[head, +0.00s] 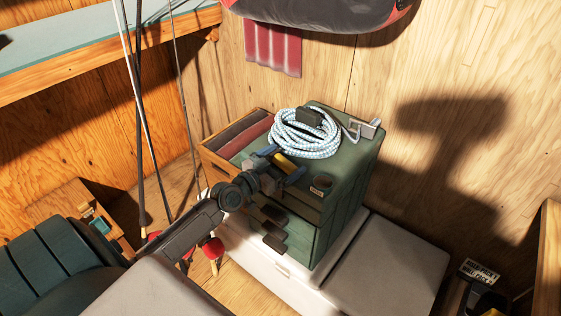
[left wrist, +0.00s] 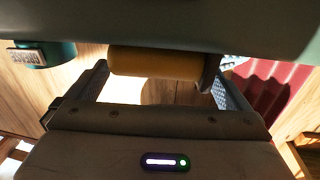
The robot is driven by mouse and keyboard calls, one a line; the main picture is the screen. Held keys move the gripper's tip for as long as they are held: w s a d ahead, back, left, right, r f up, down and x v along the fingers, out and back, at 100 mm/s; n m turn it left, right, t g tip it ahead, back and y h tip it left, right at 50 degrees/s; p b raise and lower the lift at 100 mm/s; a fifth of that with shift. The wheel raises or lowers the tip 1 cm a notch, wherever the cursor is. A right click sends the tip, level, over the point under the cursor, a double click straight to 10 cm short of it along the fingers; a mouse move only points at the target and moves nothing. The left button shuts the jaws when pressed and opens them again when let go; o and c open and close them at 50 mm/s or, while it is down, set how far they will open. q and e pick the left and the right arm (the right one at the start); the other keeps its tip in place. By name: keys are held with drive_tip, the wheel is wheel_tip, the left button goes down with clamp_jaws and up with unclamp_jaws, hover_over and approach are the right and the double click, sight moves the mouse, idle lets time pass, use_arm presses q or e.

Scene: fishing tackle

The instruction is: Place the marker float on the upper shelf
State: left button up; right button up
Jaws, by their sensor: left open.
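A yellow cylinder with a dark end, which looks like the marker float (head: 285,162), lies at the front edge of the green cabinet top. It also shows in the left wrist view (left wrist: 152,62), lying crosswise between the finger tips. My left gripper (head: 281,164) is open, with one blue finger near each end of the cylinder; the left wrist view also shows its fingers (left wrist: 158,85) apart. I cannot tell if they touch it. The upper shelf (head: 100,42), with a pale teal top and wooden edge, is at the upper left. My right gripper is not in view.
A coiled blue-white rope (head: 302,143) lies behind the gripper on the green cabinet (head: 350,185). Thin rods (head: 137,120) stand upright between cabinet and shelf. A white chest (head: 390,265) is below.

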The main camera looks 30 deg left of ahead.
sight(282, 163)
use_arm(q)
drive_tip(key=c, duration=0.9)
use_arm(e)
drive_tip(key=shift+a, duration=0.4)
use_arm(q)
drive_tip(key=shift+r+p, duration=0.4)
drive_tip(key=shift+r, duration=0.1)
wheel_tip(282, 163, up, 3)
drive_tip(key=shift+s+r+p, duration=0.1)
drive_tip(key=shift+p, duration=1.05)
drive_tip(key=s+d+p, duration=0.1)
drive_tip(key=s+d, duration=0.1)
drive_tip(key=s, duration=0.3)
drive_tip(key=s+d+p, duration=0.2)
drive_tip(key=s, duration=0.2)
drive_tip(key=s+d+p, duration=0.2)
drive_tip(key=s, duration=0.3)
drive_tip(key=shift+s+d+r, duration=0.1)
drive_tip(key=shift+s+r, duration=0.2)
drive_tip(key=shift+r, duration=0.1)
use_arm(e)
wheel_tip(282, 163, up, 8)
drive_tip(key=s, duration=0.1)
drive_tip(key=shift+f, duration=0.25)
use_arm(q)
drive_tip(key=shift+d, duration=0.1)
